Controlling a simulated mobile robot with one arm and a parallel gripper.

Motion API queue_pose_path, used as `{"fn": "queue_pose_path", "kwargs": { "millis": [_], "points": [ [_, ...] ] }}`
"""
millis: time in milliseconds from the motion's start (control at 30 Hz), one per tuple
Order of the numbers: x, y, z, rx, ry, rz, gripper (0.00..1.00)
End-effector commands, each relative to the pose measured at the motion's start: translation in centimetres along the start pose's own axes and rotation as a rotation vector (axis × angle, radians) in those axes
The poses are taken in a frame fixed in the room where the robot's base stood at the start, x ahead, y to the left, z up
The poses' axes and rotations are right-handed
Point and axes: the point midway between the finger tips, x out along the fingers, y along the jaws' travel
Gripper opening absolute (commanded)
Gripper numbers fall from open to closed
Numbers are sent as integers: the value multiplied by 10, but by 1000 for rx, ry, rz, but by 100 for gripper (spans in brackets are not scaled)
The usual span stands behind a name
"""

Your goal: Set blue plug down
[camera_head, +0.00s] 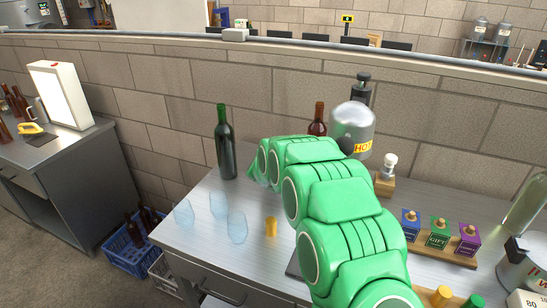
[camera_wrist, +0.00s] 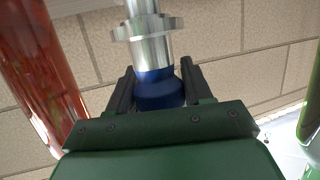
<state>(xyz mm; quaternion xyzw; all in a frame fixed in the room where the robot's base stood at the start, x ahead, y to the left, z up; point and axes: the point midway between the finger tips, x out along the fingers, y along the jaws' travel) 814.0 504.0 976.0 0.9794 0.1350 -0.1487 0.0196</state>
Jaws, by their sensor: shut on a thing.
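The blue plug (camera_wrist: 157,88) is in the wrist view, between the two dark fingers of my gripper (camera_wrist: 158,70). My gripper is shut on its blue part. A shiny metal stem with a wide flange (camera_wrist: 146,28) rises directly above the blue part, and I cannot tell whether it belongs to the plug. In the head view my green arm hides the plug and the fingers. The plug's lower end and whatever is under it are hidden.
A dark green bottle (camera_head: 224,150) and a brown bottle (camera_head: 317,120) stand near the hidden gripper.

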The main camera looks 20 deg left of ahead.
Motion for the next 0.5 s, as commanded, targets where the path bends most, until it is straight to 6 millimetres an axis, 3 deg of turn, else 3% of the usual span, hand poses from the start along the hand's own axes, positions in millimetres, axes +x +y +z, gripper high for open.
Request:
{"fn": "queue_pose_path", "kwargs": {
  "millis": [300, 500],
  "points": [
    [12, 0, 28, 1, 2, 1, 16],
    [12, 0, 30, 2, 3, 1, 16]
  ]
}}
